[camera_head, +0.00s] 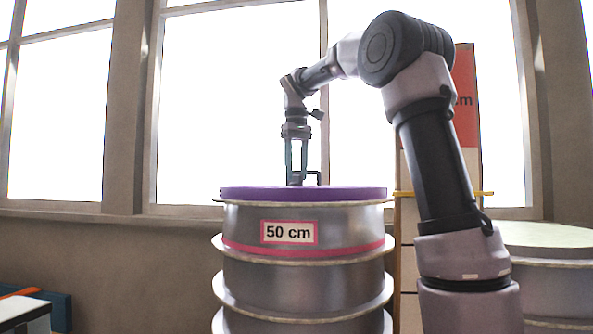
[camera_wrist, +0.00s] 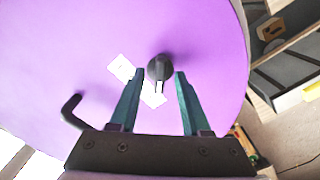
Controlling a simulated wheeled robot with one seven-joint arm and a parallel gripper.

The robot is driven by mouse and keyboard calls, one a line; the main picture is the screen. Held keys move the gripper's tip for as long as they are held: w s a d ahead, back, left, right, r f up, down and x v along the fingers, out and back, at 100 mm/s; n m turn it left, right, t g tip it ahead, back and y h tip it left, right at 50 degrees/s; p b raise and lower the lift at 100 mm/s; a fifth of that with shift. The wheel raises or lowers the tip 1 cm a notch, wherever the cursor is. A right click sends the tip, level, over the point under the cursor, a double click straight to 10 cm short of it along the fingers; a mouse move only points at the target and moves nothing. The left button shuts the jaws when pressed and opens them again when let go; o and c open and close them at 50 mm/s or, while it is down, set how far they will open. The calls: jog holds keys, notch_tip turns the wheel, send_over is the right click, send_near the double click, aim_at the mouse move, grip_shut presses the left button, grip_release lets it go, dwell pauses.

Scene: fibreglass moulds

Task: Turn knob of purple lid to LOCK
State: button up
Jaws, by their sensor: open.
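The purple lid (camera_head: 345,193) lies flat on top of a drum marked 50 cm and fills most of the wrist view (camera_wrist: 215,45). A dark round knob (camera_wrist: 160,67) with a pale mark on its near side stands on the lid. White labels (camera_wrist: 122,67) lie beside it, one partly hidden by the left finger; their writing is unreadable. My gripper (camera_wrist: 159,77) points down, open, with one teal finger on each side of the knob and visible gaps. In the head view my gripper (camera_head: 297,180) is just above the lid.
A dark bent rod (camera_wrist: 72,112) shows left of my gripper; its attachment is unclear. The drum (camera_head: 300,270) has several ribs. Another drum (camera_head: 548,237) stands at right, and a red-and-white panel (camera_head: 465,95) stands behind my arm. Windows line the back wall.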

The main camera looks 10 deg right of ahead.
grip_shut()
jog(key=shift+m, duration=0.7)
grip_release()
notch_tip(320, 180, up, 11)
dwell(0.3)
jog(key=shift+f, duration=0.1)
